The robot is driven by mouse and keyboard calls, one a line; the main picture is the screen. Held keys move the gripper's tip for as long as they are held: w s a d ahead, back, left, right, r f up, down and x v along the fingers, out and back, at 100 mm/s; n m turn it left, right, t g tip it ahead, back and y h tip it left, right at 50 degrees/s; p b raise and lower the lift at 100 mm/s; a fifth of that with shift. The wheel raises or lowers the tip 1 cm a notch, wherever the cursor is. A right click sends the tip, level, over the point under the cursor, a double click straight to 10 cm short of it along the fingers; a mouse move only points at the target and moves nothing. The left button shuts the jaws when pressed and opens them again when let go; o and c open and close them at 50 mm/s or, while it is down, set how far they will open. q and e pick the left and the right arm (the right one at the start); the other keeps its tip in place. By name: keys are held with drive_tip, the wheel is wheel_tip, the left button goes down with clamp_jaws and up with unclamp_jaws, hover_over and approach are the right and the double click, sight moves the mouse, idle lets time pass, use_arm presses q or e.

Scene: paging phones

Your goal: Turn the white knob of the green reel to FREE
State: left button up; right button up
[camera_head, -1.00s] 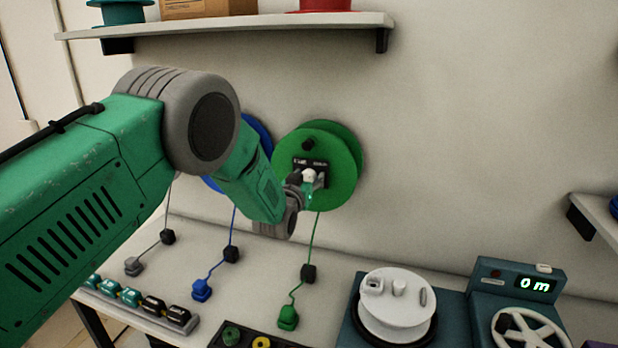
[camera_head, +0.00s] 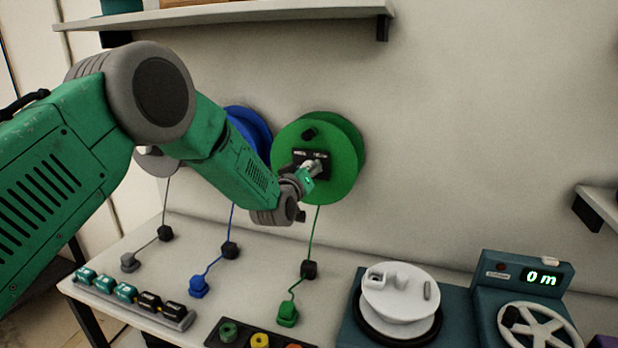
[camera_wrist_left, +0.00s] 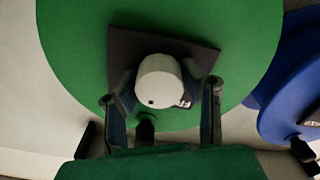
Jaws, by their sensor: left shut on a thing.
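The green reel (camera_head: 338,150) is on the wall in the head view, with a dark label plate (camera_head: 322,156) at its middle. The white knob (camera_wrist_left: 160,80) sits on that plate in the left wrist view, round with a small dark dot. My left gripper (camera_head: 308,172) is at the plate, its fingers on either side of the knob and shut on it. It also shows in the left wrist view (camera_wrist_left: 162,100). The gripper hides most of the knob in the head view, and the label is only partly visible. My right gripper is out of view.
A blue reel (camera_head: 247,132) hangs close on the left, partly behind my arm. A green cord runs down to a green plug (camera_head: 288,313) on the table. A white spool (camera_head: 400,296) and a counter reading 0 m (camera_head: 541,278) stand at the right. A shelf (camera_head: 240,14) is above.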

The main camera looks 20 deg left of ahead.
use_arm(q)
drive_tip(key=shift+a+f+n+b, duration=0.15)
drive_tip(key=shift+n+b, duration=0.6)
drive_tip(key=shift+n, duration=0.25)
drive_tip(key=n+b, duration=0.7)
drive_tip(key=shift+f, duration=0.2)
drive_tip(key=shift+n+b, duration=1.75)
drive_tip(key=shift+n, duration=0.25)
drive_tip(key=o, duration=1.2)
drive_tip(key=shift+a, duration=0.1)
